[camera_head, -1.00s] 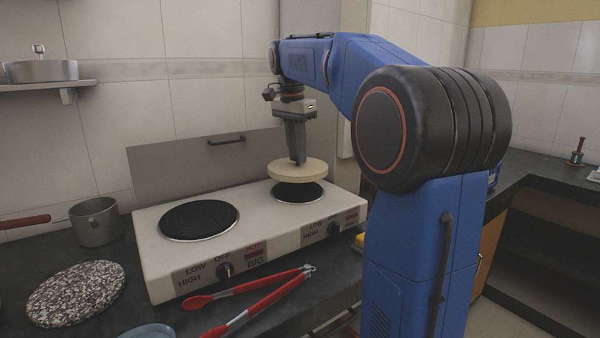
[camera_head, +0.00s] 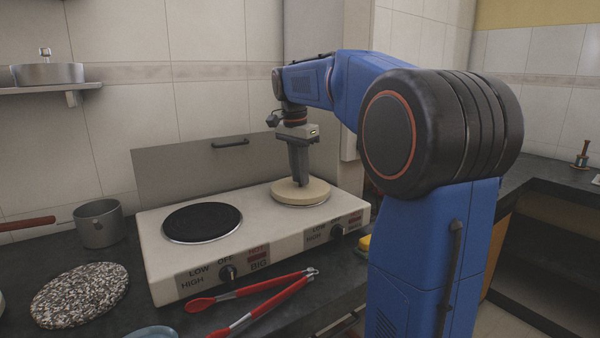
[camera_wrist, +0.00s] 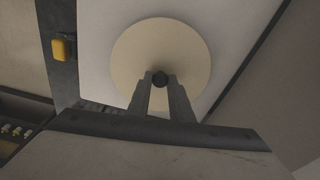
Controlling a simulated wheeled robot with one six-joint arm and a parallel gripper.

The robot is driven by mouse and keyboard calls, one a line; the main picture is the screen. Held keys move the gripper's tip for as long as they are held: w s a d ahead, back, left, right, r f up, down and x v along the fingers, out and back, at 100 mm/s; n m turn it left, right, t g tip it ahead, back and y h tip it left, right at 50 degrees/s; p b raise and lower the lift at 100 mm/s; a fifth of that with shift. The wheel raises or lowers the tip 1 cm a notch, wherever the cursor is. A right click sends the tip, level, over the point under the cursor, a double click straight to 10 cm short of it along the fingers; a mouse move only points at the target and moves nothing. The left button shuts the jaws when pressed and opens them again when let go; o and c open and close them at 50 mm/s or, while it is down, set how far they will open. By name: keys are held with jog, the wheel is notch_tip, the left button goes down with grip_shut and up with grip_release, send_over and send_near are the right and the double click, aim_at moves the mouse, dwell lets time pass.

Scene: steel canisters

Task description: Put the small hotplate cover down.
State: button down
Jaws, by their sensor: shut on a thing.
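The small hotplate cover (camera_head: 312,195) is a round cream disc with a dark knob in its middle. In the head view it lies flat over the small right burner of the white hotplate (camera_head: 150,240) and hides that burner. I cannot tell whether it fully touches the hotplate. My gripper (camera_head: 299,183) points down and is shut on the cover's knob. The wrist view shows both fingers (camera_wrist: 160,82) on either side of the dark knob, with the cover (camera_wrist: 160,45) below them.
The big burner (camera_head: 202,222) on the left is bare. Red-handled tongs (camera_head: 265,300) lie in front of the hotplate. A speckled round board (camera_head: 80,295) and a steel pot (camera_head: 98,224) are on the left. A raised grey panel (camera_head: 190,178) stands behind the hotplate.

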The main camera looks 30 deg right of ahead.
aim_at(296, 188)
jog(key=shift+f, duration=0.35)
jog(key=c, duration=1.6)
grip_release()
jog(key=r, duration=0.4)
jog(key=a+r, duration=0.1)
jog(key=r, duration=0.8)
jog(key=shift+s+a+r, duration=0.1)
jog(key=shift+s+a, duration=0.05)
jog(key=shift+a, duration=0.1)
